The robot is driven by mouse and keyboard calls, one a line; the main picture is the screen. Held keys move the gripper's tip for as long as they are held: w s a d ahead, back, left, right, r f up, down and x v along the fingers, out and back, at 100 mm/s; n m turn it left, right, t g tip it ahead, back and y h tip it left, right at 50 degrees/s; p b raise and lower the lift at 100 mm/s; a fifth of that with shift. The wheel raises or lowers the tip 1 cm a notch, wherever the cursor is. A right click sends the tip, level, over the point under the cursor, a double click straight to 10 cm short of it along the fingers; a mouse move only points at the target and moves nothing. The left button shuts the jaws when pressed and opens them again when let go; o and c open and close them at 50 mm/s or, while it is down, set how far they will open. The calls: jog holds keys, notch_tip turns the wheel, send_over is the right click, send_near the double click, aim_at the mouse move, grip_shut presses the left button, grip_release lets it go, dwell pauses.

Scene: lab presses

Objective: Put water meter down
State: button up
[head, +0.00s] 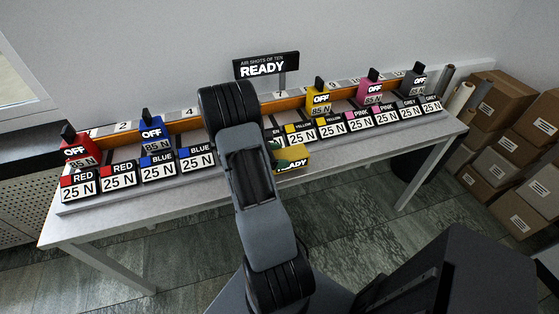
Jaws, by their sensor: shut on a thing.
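I see nothing that I can clearly make out as a water meter. My own arm crosses the middle of the view and hides part of the table (150,215). My gripper is hidden behind the arm, so neither its jaws nor anything in them shows. A yellow and green block (292,158) with a partly covered dark label ending in "ADY" shows just right of the arm, at the table's front edge. I cannot tell whether it rests on the table or is held.
A row of presses marked OFF includes red (76,150), blue (152,131), yellow (318,99), pink (373,88) and grey (415,80). Labelled 25 N blocks stand before them. A READY sign (266,66) stands behind. Cardboard boxes (505,102) are stacked at right.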

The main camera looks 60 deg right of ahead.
jog(key=shift+f, duration=1.1)
jog(key=shift+f, duration=0.15)
jog(key=o, duration=0.6)
jog(key=shift+f, duration=0.1)
jog(key=o, duration=0.5)
